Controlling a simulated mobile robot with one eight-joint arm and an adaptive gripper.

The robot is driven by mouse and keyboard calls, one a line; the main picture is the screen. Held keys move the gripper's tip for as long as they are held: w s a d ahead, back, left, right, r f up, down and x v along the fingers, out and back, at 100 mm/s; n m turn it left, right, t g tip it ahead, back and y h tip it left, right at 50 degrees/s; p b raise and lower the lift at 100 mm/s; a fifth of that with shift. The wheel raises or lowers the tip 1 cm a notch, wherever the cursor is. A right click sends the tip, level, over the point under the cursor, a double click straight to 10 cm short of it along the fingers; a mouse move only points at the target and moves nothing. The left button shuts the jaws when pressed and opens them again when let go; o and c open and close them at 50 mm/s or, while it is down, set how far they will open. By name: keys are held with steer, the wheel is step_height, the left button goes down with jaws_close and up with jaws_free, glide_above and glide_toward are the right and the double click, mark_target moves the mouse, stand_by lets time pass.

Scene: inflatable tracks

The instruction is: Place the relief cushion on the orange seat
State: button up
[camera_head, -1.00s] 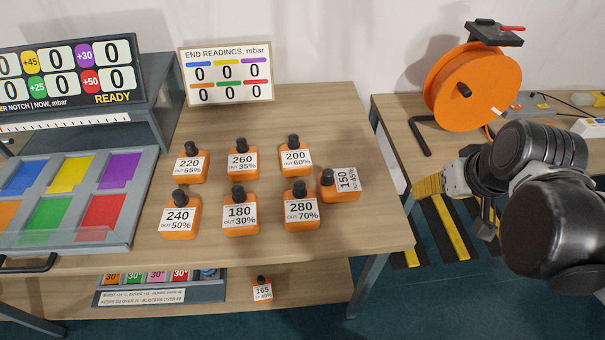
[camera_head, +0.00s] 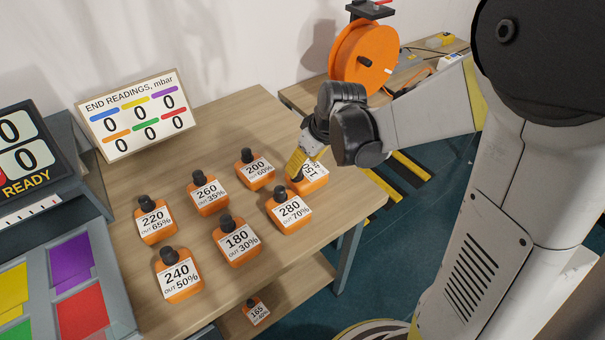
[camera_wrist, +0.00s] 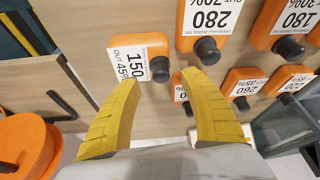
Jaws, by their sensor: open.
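Several orange cushions with black knobs stand on the wooden table, labelled 220 (camera_head: 154,220), 260 (camera_head: 207,193), 200 (camera_head: 256,170), 240 (camera_head: 178,276), 180 (camera_head: 237,241) and 280 (camera_head: 288,210). The pictures do not mark which is the relief cushion. The 150 cushion (camera_head: 313,180) lies turned at the table's right end, partly hidden by my gripper (camera_head: 298,165). In the wrist view my yellow fingers (camera_wrist: 160,78) are apart and empty, with the 150 cushion (camera_wrist: 140,56) just beyond their tips, its knob between them. The orange seat is out of the head view.
A coloured tray shows yellow (camera_head: 13,290), purple (camera_head: 70,259) and red (camera_head: 83,312) seats at left. A readings board (camera_head: 135,115) stands behind. A 165 cushion (camera_head: 257,312) sits on the lower shelf. An orange reel (camera_head: 364,58) stands on the right-hand bench.

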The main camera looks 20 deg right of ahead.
mark_target(307, 173)
steer(key=b+x, duration=0.2)
steer(key=x, duration=0.3)
steer(key=shift+w+a+b, duration=0.1)
steer(key=shift+w+b, duration=0.1)
steer(key=shift+b, duration=0.15)
jaws_close()
